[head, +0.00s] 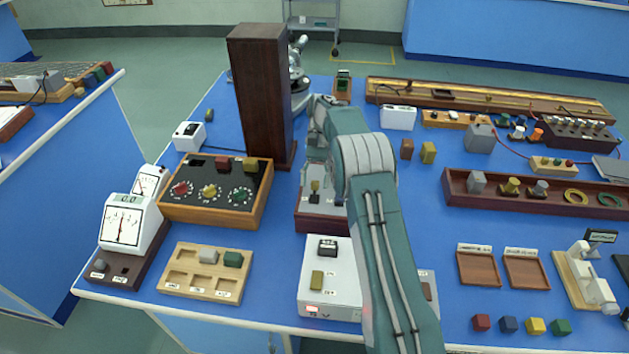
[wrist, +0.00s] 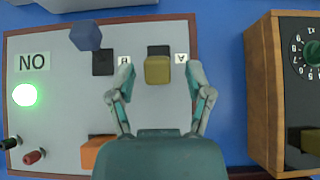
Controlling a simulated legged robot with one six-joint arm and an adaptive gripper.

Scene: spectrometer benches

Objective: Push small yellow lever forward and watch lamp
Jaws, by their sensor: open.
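The small yellow lever (wrist: 157,70) stands in a dark slot by the label A on a grey panel (wrist: 60,100) with a wooden rim. A blue lever (wrist: 85,36) by the slot marked B leans away from its slot. The round lamp (wrist: 24,95) glows green beside an ON label. My gripper (wrist: 160,80) is open, its fingertips to either side of the yellow lever in the wrist view; I cannot tell whether they touch it. In the head view the yellow lever (head: 315,187) is below my gripper (head: 317,158); my arm hides much of the panel.
A tall dark wooden tower (head: 262,95) stands just left of my gripper. A wooden dial box (head: 216,192) lies close to the left. A white box (head: 330,255) with a yellow switch is nearer the bench's front. An orange block (wrist: 97,155) sits on the panel.

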